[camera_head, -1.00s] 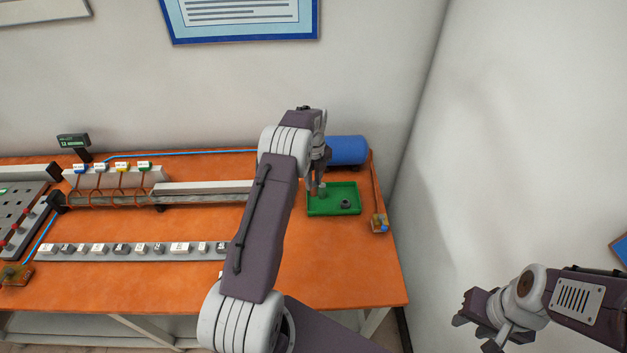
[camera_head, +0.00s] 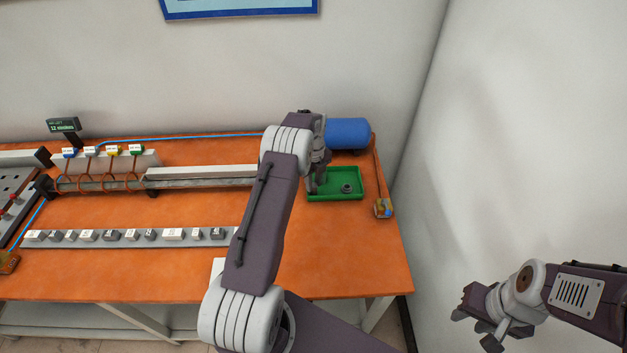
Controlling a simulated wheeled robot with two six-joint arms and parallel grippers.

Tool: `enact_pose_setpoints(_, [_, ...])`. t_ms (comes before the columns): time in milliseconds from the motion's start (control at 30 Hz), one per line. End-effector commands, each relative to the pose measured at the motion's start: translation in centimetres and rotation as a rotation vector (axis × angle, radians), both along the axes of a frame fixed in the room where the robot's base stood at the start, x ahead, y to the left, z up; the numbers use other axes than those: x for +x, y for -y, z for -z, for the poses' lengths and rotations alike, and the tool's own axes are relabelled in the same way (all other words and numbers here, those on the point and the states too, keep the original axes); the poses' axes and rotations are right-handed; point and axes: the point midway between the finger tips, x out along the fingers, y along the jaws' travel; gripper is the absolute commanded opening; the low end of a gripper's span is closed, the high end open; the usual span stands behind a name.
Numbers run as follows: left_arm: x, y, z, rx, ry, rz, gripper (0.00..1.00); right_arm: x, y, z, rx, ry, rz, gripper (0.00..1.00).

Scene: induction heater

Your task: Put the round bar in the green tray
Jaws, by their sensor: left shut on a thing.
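The green tray (camera_head: 335,197) sits at the right end of the orange table. My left gripper (camera_head: 315,183) is over the tray's left part, low and close to its floor. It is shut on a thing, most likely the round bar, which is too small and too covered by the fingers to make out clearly. I cannot tell whether it touches the tray. A small dark round piece (camera_head: 346,188) lies in the tray, right of the gripper. My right gripper (camera_head: 474,318) is at the lower right, away from the table; its finger gap is unclear.
A blue cylinder (camera_head: 348,133) lies behind the tray. A small control box (camera_head: 382,209) stands right of it. A metal rail (camera_head: 200,173) and copper coils (camera_head: 105,172) are to the left. A row of labelled blocks (camera_head: 130,235) lies in front. The table's right front is clear.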

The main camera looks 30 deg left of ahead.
Motion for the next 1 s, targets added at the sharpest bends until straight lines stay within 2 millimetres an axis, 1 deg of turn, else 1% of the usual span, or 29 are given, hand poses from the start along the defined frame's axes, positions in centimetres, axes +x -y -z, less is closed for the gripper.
enact_pose_setpoints(267, [0.0,0.0,0.1,0.001,0.001,0.0,0.0,0.0,0.0,0.1,0.0,0.0,0.0,0.36])
enact_pose_setpoints(300, [0.0,0.0,0.1,0.001,0.001,0.0,0.35,0.0,0.0,0.1,0.0,0.0,0.0,0.36])
enact_pose_setpoints(333, [0.0,0.0,0.1,0.001,0.001,0.0,0.44,0.0,0.0,0.1,0.0,0.0,0.0,0.36])
enact_pose_setpoints(367, [0.0,0.0,0.1,0.001,0.001,0.0,0.5,0.0,0.0,0.1,0.0,0.0,0.0,0.36])
enact_pose_setpoints(633, [0.0,0.0,0.2,0.0,0.0,0.0,0.5,0.0,0.0,0.1,0.0,0.0,0.0,0.36])
enact_pose_setpoints(733, [0.1,0.0,-0.4,0.0,0.002,0.0,0.5,0.0,0.0,0.3,0.0,0.0,0.0,0.36])
enact_pose_setpoints(833, [0.1,0.0,-2.2,0.002,0.004,0.0,0.5,0.0,0.0,0.7,0.0,0.0,0.0,0.36])
enact_pose_setpoints(1000, [0.1,0.0,-6.1,0.001,0.005,0.0,0.5,0.0,0.0,1.1,0.0,0.0,0.0,0.36])
